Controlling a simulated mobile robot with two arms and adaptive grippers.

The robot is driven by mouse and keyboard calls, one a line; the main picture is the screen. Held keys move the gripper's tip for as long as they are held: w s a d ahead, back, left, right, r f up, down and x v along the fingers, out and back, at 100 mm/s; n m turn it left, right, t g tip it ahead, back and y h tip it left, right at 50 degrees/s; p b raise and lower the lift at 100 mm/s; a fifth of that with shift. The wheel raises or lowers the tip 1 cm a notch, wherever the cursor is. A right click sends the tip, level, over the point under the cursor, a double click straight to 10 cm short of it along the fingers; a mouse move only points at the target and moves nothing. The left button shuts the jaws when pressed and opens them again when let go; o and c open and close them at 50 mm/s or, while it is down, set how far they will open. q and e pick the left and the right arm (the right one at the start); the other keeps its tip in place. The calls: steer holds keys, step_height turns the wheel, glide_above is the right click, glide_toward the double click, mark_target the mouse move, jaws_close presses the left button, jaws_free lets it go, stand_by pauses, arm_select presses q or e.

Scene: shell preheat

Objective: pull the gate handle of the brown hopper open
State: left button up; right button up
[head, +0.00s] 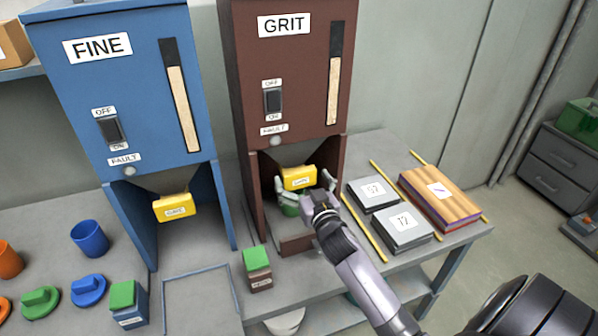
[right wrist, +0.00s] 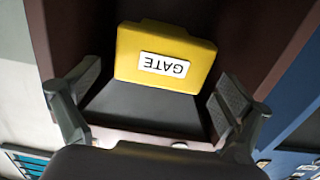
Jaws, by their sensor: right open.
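The brown hopper (head: 297,62), labelled GRIT, stands at the back of the bench. Its yellow gate handle (head: 299,172) sits under the hopper's body, between the side walls. In the right wrist view the handle (right wrist: 165,50) fills the upper middle, with its GATE label upside down. My right gripper (head: 304,184) is open, with one finger on either side of the handle. In the right wrist view the fingers (right wrist: 157,86) stand apart, with visible gaps to the handle's sides. My left gripper is not in view.
A blue FINE hopper (head: 125,85) with its own yellow handle (head: 174,207) stands left. A green container (head: 290,209) sits below the GRIT handle, partly hidden. A green-topped block (head: 257,268) stands in front. Labelled grey plates (head: 404,231) and a wooden stack (head: 438,196) lie right.

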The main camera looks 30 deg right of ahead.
steer(key=shift+x, duration=1.25)
steer(key=shift+c, duration=0.3)
